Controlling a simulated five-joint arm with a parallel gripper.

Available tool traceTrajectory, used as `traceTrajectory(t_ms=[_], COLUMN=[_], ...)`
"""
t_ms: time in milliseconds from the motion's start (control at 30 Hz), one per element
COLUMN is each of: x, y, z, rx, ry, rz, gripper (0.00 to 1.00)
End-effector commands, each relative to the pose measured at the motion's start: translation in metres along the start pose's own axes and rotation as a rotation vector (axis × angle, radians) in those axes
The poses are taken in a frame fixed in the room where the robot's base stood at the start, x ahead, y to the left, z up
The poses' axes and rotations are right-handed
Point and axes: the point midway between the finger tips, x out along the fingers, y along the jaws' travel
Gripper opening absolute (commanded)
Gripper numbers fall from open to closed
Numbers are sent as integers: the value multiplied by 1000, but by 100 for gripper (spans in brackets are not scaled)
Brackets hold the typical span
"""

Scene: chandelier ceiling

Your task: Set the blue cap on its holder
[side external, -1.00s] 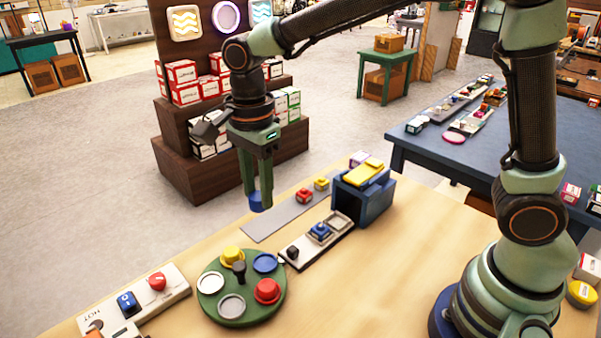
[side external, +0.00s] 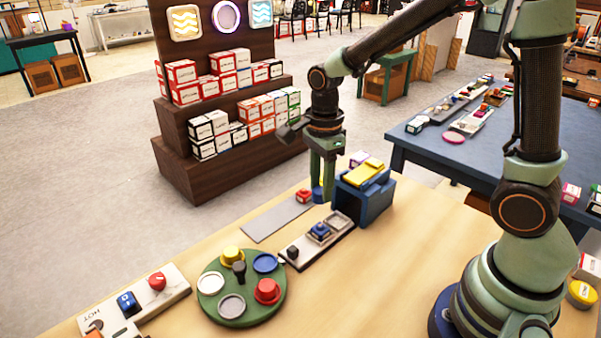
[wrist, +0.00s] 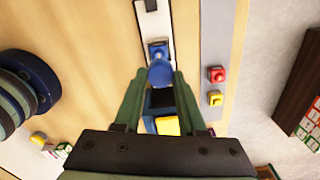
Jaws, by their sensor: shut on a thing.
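My gripper (side external: 320,195) is shut on the blue cap (side external: 317,192), above the work table near the blue box. In the wrist view the blue cap (wrist: 160,74) sits between the fingertips. The round green holder (side external: 212,312) stands at the front left, well apart from my gripper. It carries a yellow cap (side external: 231,255), a red cap (side external: 267,290), a bare blue disc (side external: 265,263), a white disc (side external: 210,283) and a grey disc (side external: 231,305) around a dark centre knob (side external: 239,271).
A blue box with a yellow top (side external: 363,173) stands just right of my gripper. A pale strip with a blue button (side external: 320,229) and a grey strip (side external: 275,218) lie near it. A switch panel (side external: 176,287) is at the left.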

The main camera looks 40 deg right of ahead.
Motion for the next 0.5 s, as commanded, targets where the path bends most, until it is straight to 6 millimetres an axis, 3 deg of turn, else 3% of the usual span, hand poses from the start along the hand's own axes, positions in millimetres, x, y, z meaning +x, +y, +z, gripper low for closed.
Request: traceTrajectory(t_ms=[500], x=[37], y=[2], z=[-5], rx=[10], ry=[1], rz=[3], gripper=[0])
